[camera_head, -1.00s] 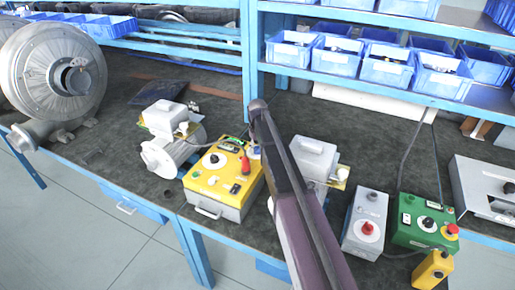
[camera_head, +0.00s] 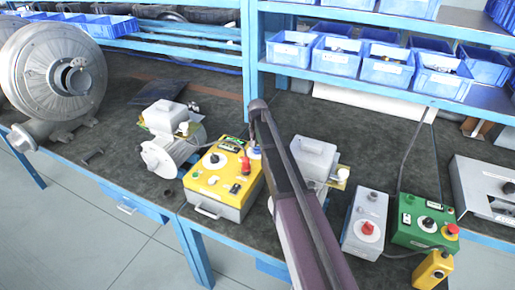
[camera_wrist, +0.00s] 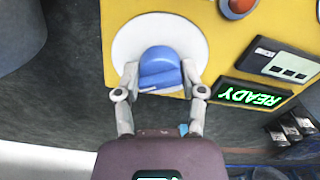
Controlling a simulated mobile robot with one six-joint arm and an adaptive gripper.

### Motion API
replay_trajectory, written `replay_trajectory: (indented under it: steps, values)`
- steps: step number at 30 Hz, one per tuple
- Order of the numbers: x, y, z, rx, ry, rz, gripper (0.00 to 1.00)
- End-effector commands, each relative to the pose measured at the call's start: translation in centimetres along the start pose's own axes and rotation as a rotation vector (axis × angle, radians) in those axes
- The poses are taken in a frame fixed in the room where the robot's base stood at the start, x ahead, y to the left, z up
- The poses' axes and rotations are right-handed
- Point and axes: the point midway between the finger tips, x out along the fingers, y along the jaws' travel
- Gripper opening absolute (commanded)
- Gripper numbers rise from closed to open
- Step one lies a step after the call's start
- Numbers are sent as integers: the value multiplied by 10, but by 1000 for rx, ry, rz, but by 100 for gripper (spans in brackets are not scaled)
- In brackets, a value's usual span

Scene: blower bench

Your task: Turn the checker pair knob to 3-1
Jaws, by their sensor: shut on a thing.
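The yellow checker box (camera_head: 228,199) stands on the bench in the head view, left of my arm. In the wrist view, a blue knob (camera_wrist: 160,68) sits on a white round dial plate (camera_wrist: 132,38) on the yellow panel (camera_wrist: 230,45). My gripper (camera_wrist: 160,80) has one finger on each side of the blue knob and is shut on it. The lower part of the dial is partly covered by the fingers. No position marks can be read. A lit green READY display (camera_wrist: 252,94) is right of the knob. In the head view my gripper's fingers are hard to make out.
A small motor unit (camera_head: 172,155) stands left of the yellow box. A grey box with a red knob (camera_head: 365,228) and a green control box (camera_head: 420,228) stand to the right. A large grey blower (camera_head: 45,75) is at far left. Shelves with blue bins (camera_head: 332,58) rise behind.

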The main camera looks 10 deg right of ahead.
Motion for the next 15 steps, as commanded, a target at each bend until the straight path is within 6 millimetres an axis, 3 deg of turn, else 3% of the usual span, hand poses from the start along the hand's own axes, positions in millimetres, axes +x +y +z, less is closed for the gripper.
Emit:
replay_trajectory:
  steps: [15]
  values:
    - [0,1,0,47,-1,2,5]
